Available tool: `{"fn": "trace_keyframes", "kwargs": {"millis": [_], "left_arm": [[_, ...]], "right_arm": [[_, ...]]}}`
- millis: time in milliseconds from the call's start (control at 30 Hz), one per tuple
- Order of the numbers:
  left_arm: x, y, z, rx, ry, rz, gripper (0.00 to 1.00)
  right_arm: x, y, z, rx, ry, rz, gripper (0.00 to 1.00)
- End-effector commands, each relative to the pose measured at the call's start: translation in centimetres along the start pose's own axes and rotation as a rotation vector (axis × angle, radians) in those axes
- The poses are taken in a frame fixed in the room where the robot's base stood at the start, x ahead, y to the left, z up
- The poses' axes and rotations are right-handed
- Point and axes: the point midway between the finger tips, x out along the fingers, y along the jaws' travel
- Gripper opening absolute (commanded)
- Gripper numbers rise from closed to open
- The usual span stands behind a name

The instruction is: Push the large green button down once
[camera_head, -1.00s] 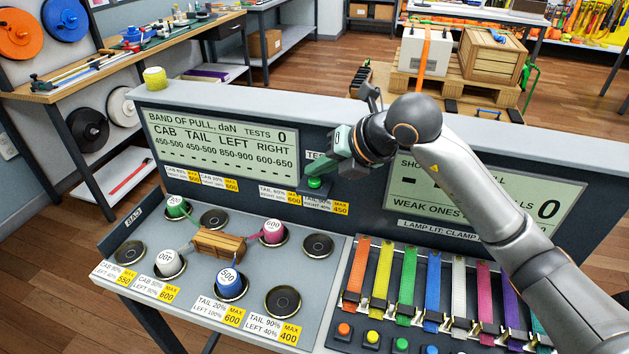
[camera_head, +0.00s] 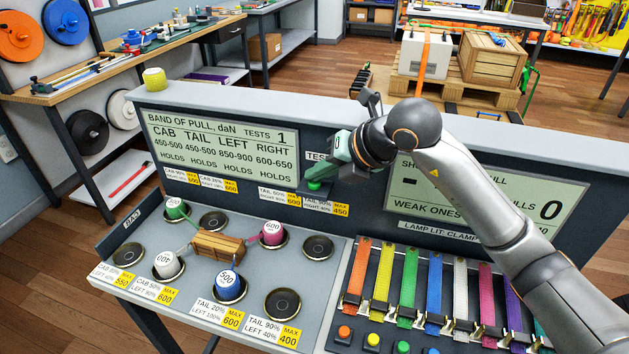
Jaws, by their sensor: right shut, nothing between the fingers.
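The large green button (camera_head: 314,185) sits on the dark front of the panel, under a partly hidden "TEST" label (camera_head: 317,156). My right gripper (camera_head: 320,176) is shut and empty, its green fingertips right over the button and seemingly touching its top. The fingers cover part of the button, so how far it is pressed is hard to see. The left display (camera_head: 222,148) reads "TESTS 1" with "HOLDS" under each of its columns. My left gripper is not in view.
Below the panel, a grey board (camera_head: 230,288) holds coloured numbered weights around a small wooden crate (camera_head: 219,245). Coloured straps (camera_head: 408,285) hang at the right above small coloured buttons. The right display (camera_head: 545,205) is partly behind my arm.

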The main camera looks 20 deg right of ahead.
Motion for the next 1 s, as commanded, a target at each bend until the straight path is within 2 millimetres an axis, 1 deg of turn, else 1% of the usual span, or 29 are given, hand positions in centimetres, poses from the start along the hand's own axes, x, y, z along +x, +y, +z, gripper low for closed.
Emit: {"fn": "trace_keyframes", "kwargs": {"millis": [367,733,1000], "left_arm": [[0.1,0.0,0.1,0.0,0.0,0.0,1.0],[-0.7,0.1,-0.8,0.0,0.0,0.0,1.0],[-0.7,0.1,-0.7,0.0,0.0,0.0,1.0]], "right_arm": [[0.1,-0.1,-0.1,0.0,0.002,-0.001,0.0],[-1.0,0.8,0.8,0.0,0.001,-0.001,0.0],[-1.0,0.7,0.7,0.0,0.001,-0.001,0.0]]}}
